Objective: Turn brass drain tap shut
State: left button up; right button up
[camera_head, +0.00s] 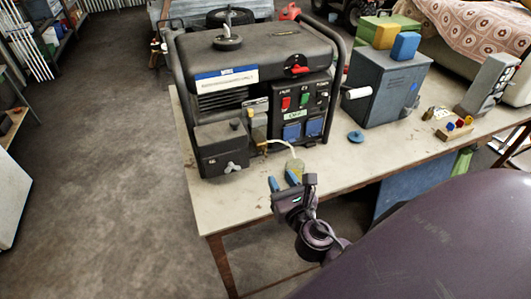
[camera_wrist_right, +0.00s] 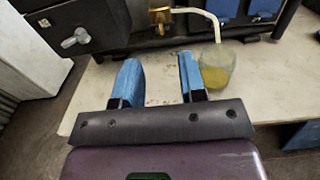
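The brass drain tap (camera_head: 258,134) sits low on the front of the black generator (camera_head: 262,70). It also shows at the top of the right wrist view (camera_wrist_right: 160,18), partly cut by the frame edge, so its handle position is unclear. A pale hose (camera_wrist_right: 198,14) runs from it to a clear jar (camera_head: 294,168) holding yellow liquid (camera_wrist_right: 214,76). My right gripper (camera_head: 284,182) is open and empty at the table's front edge, in front of the tap. Its blue fingers (camera_wrist_right: 158,64) point toward the tap, and the right finger is close beside the jar. My left gripper is not in view.
A dark box with a grey wing knob (camera_head: 234,167) juts out left of the tap. A blue cap (camera_head: 356,137) lies on the table (camera_head: 330,170). A blue-grey metal case (camera_head: 388,87) stands to the right. Bare tabletop lies between gripper and generator.

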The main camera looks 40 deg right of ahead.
aim_at(266, 153)
jog(key=x, duration=1)
jog(key=shift+w+d+p, duration=0.1)
jog(key=shift+w+p, duration=0.05)
jog(key=shift+p, duration=0.2)
grip_shut()
